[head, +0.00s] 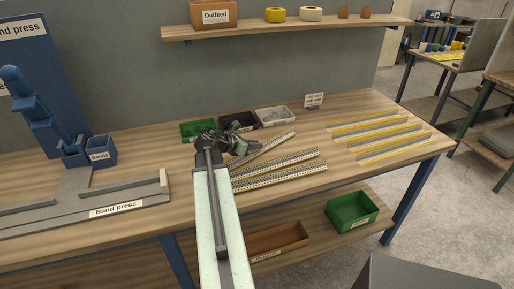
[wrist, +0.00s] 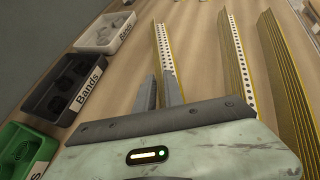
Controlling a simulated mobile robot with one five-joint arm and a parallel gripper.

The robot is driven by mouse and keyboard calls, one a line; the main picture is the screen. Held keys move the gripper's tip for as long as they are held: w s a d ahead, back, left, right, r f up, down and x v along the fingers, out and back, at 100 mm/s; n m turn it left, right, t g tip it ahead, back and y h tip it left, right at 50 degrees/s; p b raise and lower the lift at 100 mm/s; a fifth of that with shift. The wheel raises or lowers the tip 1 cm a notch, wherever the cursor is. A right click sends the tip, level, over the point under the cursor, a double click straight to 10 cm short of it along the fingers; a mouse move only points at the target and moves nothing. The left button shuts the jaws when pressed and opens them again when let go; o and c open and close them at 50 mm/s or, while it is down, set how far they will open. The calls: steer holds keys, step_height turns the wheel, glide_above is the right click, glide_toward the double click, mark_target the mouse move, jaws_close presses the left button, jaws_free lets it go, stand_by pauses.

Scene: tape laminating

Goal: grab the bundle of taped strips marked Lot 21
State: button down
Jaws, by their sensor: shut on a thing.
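Several long taped strip bundles with yellow edges and rows of holes lie on the wooden bench. My gripper (head: 241,147) is shut on the near end of the rearmost bundle (head: 272,144), which lies at a different slant from the others. In the wrist view, my fingers (wrist: 164,88) close on this leftmost bundle (wrist: 165,42). Two more bundles lie in front, a middle one (head: 285,161) and a front one (head: 285,177). In the wrist view they stand to the right. No lot marking is readable on any bundle, so I cannot tell which is Lot 21.
Behind my gripper stand a green bin (head: 190,131), a black bin (head: 236,121), a grey bin (head: 278,116) and a small card (head: 314,100). Flat yellow-edged strips (head: 385,133) lie at right. The blue band press (head: 45,115) stands left.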

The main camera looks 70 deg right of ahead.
step_height(320, 180, up, 10)
steer(key=p, duration=0.9)
steer(key=shift+p, duration=0.35)
